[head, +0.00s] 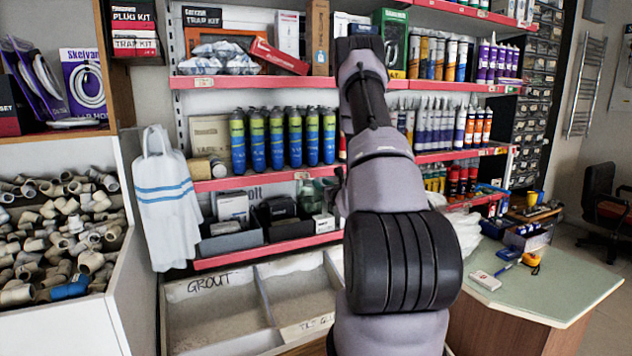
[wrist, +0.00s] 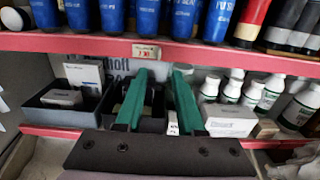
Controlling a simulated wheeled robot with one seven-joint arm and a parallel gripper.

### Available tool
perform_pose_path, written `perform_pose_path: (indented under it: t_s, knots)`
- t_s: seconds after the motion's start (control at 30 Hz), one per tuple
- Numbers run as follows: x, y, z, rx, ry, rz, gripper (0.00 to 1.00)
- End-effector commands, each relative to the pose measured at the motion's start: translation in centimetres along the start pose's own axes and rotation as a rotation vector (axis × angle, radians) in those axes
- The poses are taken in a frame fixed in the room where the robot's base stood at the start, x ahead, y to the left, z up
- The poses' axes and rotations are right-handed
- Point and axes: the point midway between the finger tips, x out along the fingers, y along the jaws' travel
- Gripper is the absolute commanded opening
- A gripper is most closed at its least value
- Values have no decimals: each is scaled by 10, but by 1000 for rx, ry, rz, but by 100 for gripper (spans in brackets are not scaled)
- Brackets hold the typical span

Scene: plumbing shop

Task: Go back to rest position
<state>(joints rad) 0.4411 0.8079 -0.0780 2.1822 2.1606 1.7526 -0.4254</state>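My gripper (wrist: 160,78) shows in the wrist view as two green fingers spread apart. It is open, and I see nothing held between the fingers. The fingers point at the lower red-edged shelf (wrist: 52,132), toward a dark box (wrist: 151,118) behind them. I cannot tell whether they touch anything there. In the head view my grey arm reaches forward to the shelving, and it hides the gripper.
Blue-green cans (head: 276,139) stand in a row on the middle shelf. White bottles (wrist: 232,90) stand right of my fingers. Grout bins (head: 215,312) lie below. A green-topped counter (head: 545,285) is at right. Pipe fittings (head: 60,235) fill a bin at left.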

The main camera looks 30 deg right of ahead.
Motion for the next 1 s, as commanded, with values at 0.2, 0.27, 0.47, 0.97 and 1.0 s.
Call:
perform_pose_path:
  t_s: [0.2,0.27,0.47,0.97,1.0]
  knots:
    - [-15,0,0,0,0,-1,38]
    - [-16,0,0,0,0,-1,38]
    - [-15,0,0,0,0,0,38]
    - [-13,85,72,-82,-35,285,38]
    - [-18,110,90,-113,-41,368,38]
